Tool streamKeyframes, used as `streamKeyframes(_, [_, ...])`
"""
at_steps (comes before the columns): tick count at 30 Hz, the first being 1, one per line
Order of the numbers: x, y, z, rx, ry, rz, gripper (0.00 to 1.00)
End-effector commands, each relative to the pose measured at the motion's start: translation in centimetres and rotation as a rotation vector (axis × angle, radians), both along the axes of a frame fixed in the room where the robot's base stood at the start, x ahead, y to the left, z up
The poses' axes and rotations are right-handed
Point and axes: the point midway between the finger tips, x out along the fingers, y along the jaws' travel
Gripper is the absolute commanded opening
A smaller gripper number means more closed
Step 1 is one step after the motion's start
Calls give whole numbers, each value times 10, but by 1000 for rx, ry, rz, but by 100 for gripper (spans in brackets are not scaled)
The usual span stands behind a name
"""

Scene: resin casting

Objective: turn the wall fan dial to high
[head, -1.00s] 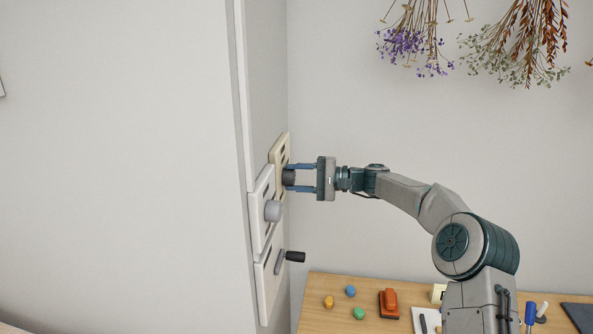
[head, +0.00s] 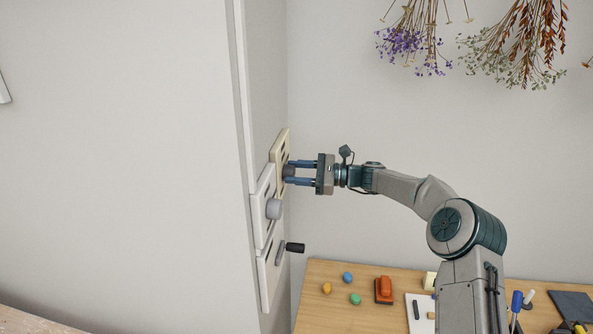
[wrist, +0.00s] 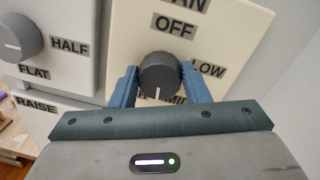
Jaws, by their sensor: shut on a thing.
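The fan panel (head: 281,150) is a cream plate, highest of the plates on the narrow wall face. The wrist view shows its labels OFF above the dial, LOW to the right, and MID below, partly hidden. A bit of another label left of MID is mostly covered. The dark fan dial (wrist: 160,75) has a white pointer line aimed down in the wrist view, towards the partly hidden lower labels. My gripper (head: 289,172) reaches in from the right and is shut on this dial, with one blue finger on each side.
A plate with a grey knob (head: 273,208), labelled HALF and FLAT, sits close beside the fan panel. Below is a plate with a crank handle (head: 294,247). A wooden table (head: 320,310) with small coloured pieces stands lower right; dried flowers hang above.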

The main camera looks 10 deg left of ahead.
Motion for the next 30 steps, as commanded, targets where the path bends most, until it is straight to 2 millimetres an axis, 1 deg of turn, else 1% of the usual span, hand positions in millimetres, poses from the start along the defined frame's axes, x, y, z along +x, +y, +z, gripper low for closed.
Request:
streamKeyframes(6, [2,0,0,-11,204,-3,19])
streamKeyframes(15, [2,0,-1,-26,454,-2,19])
streamKeyframes(22, [2,0,-2,-34,586,-1,19])
streamKeyframes(30, [2,0,-2,-38,660,0,19])
